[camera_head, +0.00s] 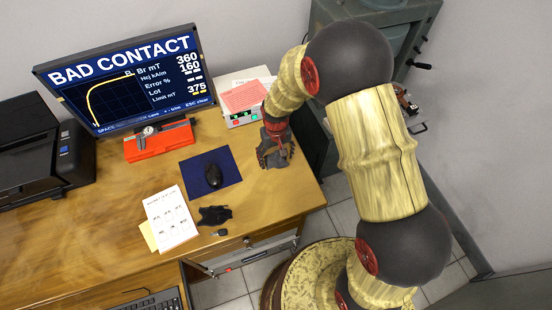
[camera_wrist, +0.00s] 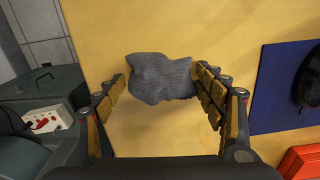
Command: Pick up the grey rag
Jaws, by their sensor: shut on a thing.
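The grey rag (camera_wrist: 160,78) is a crumpled, knitted-looking cloth. In the wrist view it sits between the two fingers of my gripper (camera_wrist: 158,84), touching or nearly touching the fingertips on both sides. My gripper is shut on it. In the head view my gripper (camera_head: 275,158) points down over the right part of the wooden desk (camera_head: 255,205), and the rag is hidden behind it. I cannot tell whether the rag is clear of the desk top.
A blue mat (camera_head: 228,165) with a black mouse (camera_head: 213,175) lies left of my gripper. A red case (camera_head: 160,143) with a caliper, a monitor (camera_head: 125,80) and a box with pink paper (camera_head: 245,97) stand behind. A black crumpled item (camera_head: 215,215) lies near the front edge.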

